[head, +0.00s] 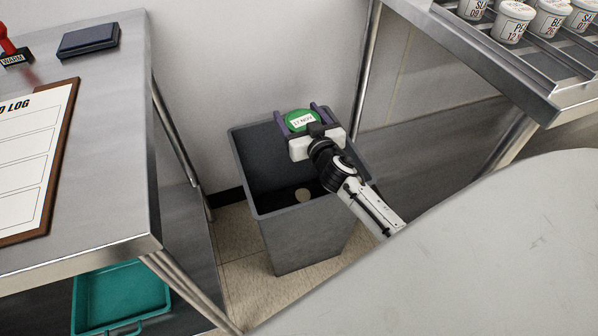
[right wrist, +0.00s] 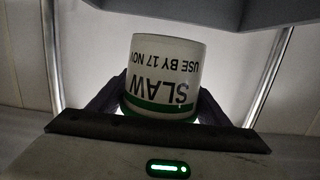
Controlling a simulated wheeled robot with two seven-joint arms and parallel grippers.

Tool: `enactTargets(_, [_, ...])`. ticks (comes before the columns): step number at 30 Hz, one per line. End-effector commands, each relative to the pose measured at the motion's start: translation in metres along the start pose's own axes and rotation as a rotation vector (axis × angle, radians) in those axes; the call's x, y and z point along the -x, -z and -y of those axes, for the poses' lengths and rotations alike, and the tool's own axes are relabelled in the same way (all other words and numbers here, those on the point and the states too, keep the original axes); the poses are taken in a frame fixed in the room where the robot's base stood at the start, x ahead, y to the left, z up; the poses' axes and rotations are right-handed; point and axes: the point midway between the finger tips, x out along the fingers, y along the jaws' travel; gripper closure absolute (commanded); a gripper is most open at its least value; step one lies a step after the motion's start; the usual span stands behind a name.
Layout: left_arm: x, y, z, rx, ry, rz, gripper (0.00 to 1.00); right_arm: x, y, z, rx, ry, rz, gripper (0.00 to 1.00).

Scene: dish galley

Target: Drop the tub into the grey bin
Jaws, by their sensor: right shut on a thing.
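The tub is white with a green lid and a "17 NOV" label. In the head view the tub (head: 301,121) is held over the opening of the grey bin (head: 305,218), near its back right rim. My right gripper (head: 304,118) is shut on the tub, with one finger on each side. In the right wrist view the tub (right wrist: 162,75) appears upside down, reading "SLAW USE BY 17 NOV", between the fingers of my right gripper (right wrist: 160,108). My left gripper is not in view.
A steel table (head: 110,130) at left holds a clipboard (head: 35,160), a dark pad (head: 88,40) and a red-handled stamp (head: 12,48). A teal tray (head: 122,295) sits below. A rack (head: 500,60) with several white tubs is at upper right.

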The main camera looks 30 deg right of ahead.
Motion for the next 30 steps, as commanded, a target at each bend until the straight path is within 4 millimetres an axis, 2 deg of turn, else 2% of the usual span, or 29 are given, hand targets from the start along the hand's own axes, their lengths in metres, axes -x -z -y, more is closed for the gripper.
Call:
enactTargets(1, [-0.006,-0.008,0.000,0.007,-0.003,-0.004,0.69,-0.002,-0.012,0.000,0.003,0.000,-0.002,0.61])
enactTargets(7, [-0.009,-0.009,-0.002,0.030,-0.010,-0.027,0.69,-0.004,-0.029,0.000,0.002,0.001,-0.002,0.61])
enactTargets(20, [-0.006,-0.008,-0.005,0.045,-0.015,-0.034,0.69,-0.005,-0.033,0.000,0.002,0.001,-0.002,0.61])
enactTargets(21, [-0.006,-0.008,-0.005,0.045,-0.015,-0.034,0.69,-0.005,-0.033,0.000,0.002,0.001,-0.002,0.23])
enactTargets(24, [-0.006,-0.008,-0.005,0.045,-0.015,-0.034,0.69,-0.005,-0.033,0.000,0.002,0.001,-0.002,0.08])
enactTargets(30, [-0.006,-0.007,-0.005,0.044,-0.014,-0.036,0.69,-0.005,-0.034,0.000,0.002,0.001,-0.001,0.08])
